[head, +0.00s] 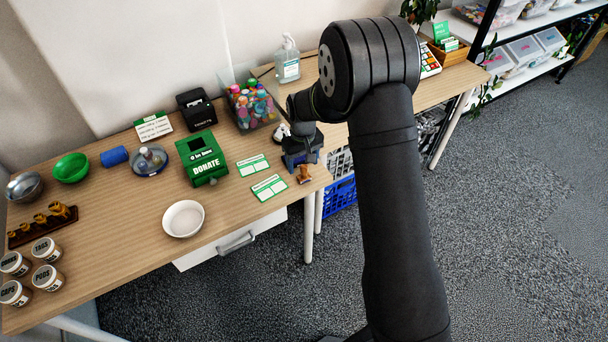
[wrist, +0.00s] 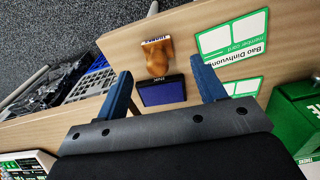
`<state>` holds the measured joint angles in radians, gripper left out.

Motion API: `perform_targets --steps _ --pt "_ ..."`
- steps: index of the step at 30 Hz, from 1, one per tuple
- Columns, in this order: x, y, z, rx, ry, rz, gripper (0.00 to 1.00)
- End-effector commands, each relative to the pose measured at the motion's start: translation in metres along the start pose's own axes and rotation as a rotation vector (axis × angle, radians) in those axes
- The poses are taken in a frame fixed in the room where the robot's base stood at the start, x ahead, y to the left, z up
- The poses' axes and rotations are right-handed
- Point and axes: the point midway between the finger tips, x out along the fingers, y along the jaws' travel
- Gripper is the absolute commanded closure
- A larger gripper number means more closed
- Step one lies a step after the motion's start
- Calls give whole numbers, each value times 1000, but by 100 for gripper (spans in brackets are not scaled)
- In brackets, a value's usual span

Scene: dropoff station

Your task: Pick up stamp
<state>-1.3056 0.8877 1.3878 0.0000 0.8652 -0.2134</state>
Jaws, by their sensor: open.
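The stamp (head: 303,174) has a brown wooden handle and sits near the table's front edge. In the wrist view the stamp (wrist: 157,56) lies just past the line between my fingertips, with a labelled strip at its far end. A dark blue ink pad (wrist: 162,93) lies right beside it, between my two blue fingers. My gripper (wrist: 161,68) is open and empty, with a finger on each side. In the head view my gripper (head: 301,150) is over the table just behind the stamp and hides what is beneath it.
Green-edged cards (head: 269,187) lie left of the stamp, near a green donation box (head: 202,158). A white bowl (head: 183,218) sits farther left. A blue crate (head: 341,195) stands below.

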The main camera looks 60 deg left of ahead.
Motion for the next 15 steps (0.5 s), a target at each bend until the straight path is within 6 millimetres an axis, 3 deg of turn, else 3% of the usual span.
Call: perform_targets --steps 9,15 --pt "44 2 4 0 -3 -1 36" --pt "48 2 3 0 1 0 36"
